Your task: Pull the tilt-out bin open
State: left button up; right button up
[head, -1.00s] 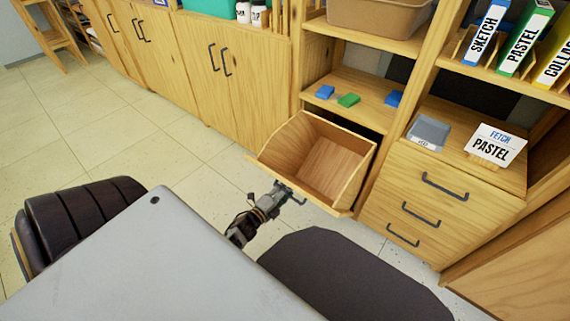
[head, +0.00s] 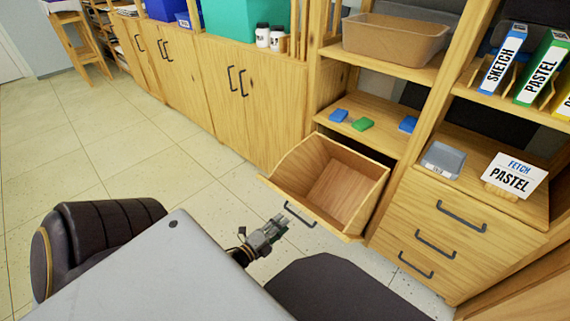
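The wooden tilt-out bin (head: 337,190) is tilted out from the lower cabinet, with its empty inside showing. Its dark bar handle (head: 299,215) is on the front panel, facing me. My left gripper (head: 281,224) is just in front of the bin, close to the left part of the handle. It looks open and empty, with its fingers apart from the handle, though they are small here. My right gripper is not in view.
Above the bin, a shelf (head: 372,133) holds blue and green blocks. A drawer unit (head: 440,225) with a grey tray (head: 443,158) and a sign (head: 514,177) stands right of it. Closed cabinet doors (head: 250,105) are on the left. The floor (head: 140,165) left of the bin is clear.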

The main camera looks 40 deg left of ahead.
pick_arm(q)
jog(key=shift+s+r, duration=0.15)
jog(key=shift+s, duration=1.55)
